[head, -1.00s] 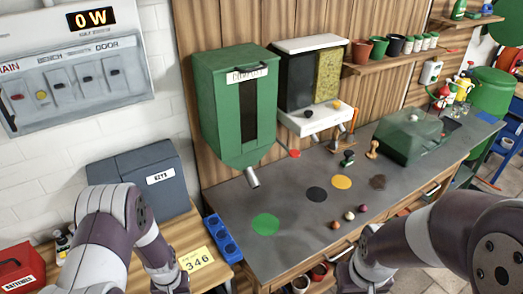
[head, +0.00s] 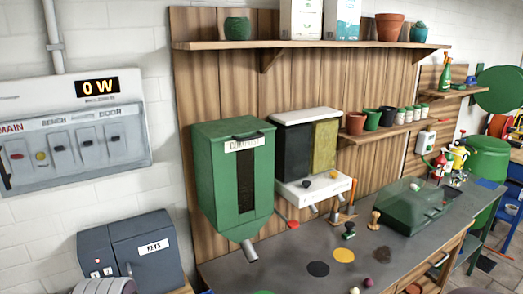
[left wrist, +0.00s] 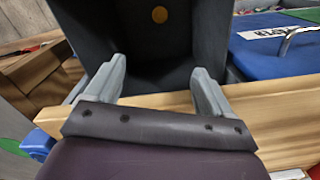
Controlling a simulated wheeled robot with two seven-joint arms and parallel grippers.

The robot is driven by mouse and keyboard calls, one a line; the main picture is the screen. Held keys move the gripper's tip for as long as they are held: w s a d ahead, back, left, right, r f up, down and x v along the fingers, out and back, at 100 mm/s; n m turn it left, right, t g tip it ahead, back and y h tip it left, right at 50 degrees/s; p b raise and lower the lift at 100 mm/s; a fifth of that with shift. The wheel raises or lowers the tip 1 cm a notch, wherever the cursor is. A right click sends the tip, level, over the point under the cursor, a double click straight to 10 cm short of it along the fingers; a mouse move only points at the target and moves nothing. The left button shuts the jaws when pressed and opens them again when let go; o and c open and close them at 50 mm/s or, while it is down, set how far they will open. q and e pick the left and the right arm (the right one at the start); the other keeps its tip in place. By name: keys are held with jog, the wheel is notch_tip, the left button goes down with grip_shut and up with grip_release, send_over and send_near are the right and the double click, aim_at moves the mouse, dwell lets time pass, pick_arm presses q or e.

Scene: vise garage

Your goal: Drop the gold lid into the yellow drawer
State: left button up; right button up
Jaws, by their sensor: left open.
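In the left wrist view my left gripper (left wrist: 160,68) is open and empty, its two fingers apart. Beyond the fingertips is a dark grey, box-like hollow (left wrist: 145,72). A small round gold thing (left wrist: 160,14) shows deep inside it; I cannot tell whether it is the gold lid. In the head view a flat orange-yellow disc (head: 344,255) lies on the grey bench top, beside a black disc (head: 318,269). I cannot make out a yellow drawer. My right gripper is not in view.
A green dispenser (head: 233,170) hangs on the wooden wall above the bench (head: 285,277). A green-lidded case (head: 410,212) sits farther right. A wooden edge (left wrist: 275,115) runs under my left fingers.

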pick_arm(q)
notch_tip(320, 180, up, 13)
jog(key=b, duration=0.1)
jog(key=shift+f, duration=0.15)
jog(key=s+d+r+m+t, duration=0.1)
jog(key=s+d+r+m, duration=0.1)
jog(key=s+d+r, duration=0.3)
jog(key=s+r, duration=0.3)
jog(key=shift+s+r+m, duration=0.2)
jog(key=shift+m, duration=0.1)
jog(key=shift+s+d, duration=0.15)
dwell(0.3)
